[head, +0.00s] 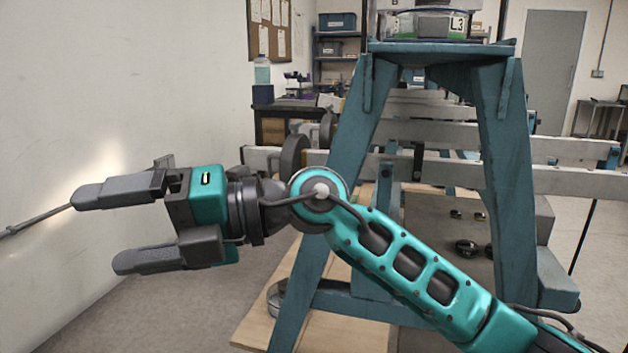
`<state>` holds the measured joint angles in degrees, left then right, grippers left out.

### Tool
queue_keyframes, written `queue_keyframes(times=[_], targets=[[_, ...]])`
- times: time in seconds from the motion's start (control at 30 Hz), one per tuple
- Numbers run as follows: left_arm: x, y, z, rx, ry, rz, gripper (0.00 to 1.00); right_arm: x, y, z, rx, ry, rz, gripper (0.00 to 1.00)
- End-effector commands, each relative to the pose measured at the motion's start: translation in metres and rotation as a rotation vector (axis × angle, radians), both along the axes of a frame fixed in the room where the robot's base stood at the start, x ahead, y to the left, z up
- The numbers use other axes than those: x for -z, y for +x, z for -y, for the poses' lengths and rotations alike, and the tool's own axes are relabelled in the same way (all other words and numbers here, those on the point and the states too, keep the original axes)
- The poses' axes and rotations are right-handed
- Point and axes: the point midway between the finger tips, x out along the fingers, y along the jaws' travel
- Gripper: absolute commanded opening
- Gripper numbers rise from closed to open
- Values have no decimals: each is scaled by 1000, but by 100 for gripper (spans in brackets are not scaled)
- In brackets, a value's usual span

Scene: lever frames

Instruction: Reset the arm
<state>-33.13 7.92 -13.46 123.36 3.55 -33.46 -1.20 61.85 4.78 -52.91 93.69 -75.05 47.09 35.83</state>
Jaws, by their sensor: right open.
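My right arm (405,262) comes in from the lower right and reaches across to the left. Its gripper (100,229) is open, with its two dark fingers spread one above the other and pointing left. Nothing shows between the fingers. A thin dark rod (35,219) runs in from the left edge and meets the upper fingertip in the picture; I cannot tell whether they touch. Behind the arm stands a blue-green A-shaped frame (508,190) with long grey beams (570,180). Dark discs (294,158) sit on a beam, partly hidden. My left gripper is out of view.
A round container (428,24) labelled L3 stands on the frame's top. A wooden board (345,332) lies under the frame. A white wall (120,70) is at the left. A dark bench (285,122) and shelves stand behind. Bare floor shows at lower left.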

Motion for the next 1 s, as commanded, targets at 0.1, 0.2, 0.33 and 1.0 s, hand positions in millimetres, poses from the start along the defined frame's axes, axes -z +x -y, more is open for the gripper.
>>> queue_keyframes(times=[0.1, 0.2, 0.33, 1.0], targets=[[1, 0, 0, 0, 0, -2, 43, -7, 5, 18, 40, 248, -224, 85], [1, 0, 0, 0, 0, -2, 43, -8, 20, 42, 115, 435, -404, 85], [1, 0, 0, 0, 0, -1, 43, 8, 49, 82, 261, 643, -643, 85], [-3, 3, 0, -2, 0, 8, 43, 325, 22, 291, 1336, 863, -1801, 85]])
